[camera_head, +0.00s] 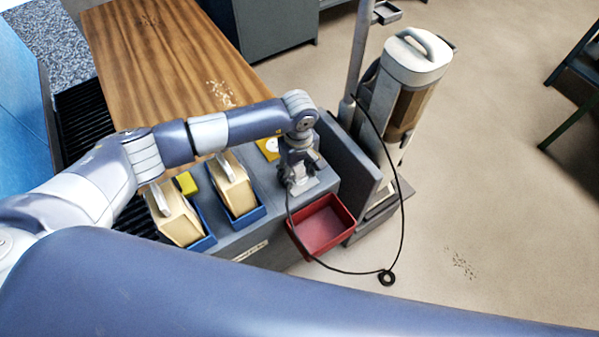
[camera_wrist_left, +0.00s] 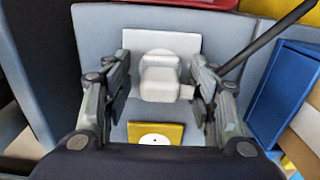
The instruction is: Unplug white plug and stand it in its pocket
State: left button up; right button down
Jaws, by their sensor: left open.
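The white plug (camera_wrist_left: 160,84) sits at a round socket on a white plate (camera_wrist_left: 188,42) in the left wrist view. My left gripper (camera_wrist_left: 160,78) is open, with one finger on each side of the plug; contact is unclear. In the head view the gripper (camera_head: 300,184) points down over the grey unit's right end and mostly hides the plug. A yellow piece with a white disc (camera_wrist_left: 170,130) lies beside the plug; I cannot tell whether it is the pocket. It also shows in the head view (camera_head: 266,152). My right gripper is out of view.
A black cable (camera_head: 403,215) loops from near the gripper over the floor to the upright vacuum (camera_head: 411,75). A red bin (camera_head: 322,226) stands below the gripper. Two blue trays (camera_head: 246,218) hold beige blocks.

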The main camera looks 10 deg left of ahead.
aim_at(299, 168)
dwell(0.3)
pick_arm(q)
grip_shut()
jog(key=shift+r, duration=0.1)
jog(key=shift+r+p, duration=1.45)
jog(key=shift+r, duration=1.4)
jog(key=shift+r, duration=0.1)
jog(key=shift+r+p, duration=0.5)
jog(key=shift+r, duration=1)
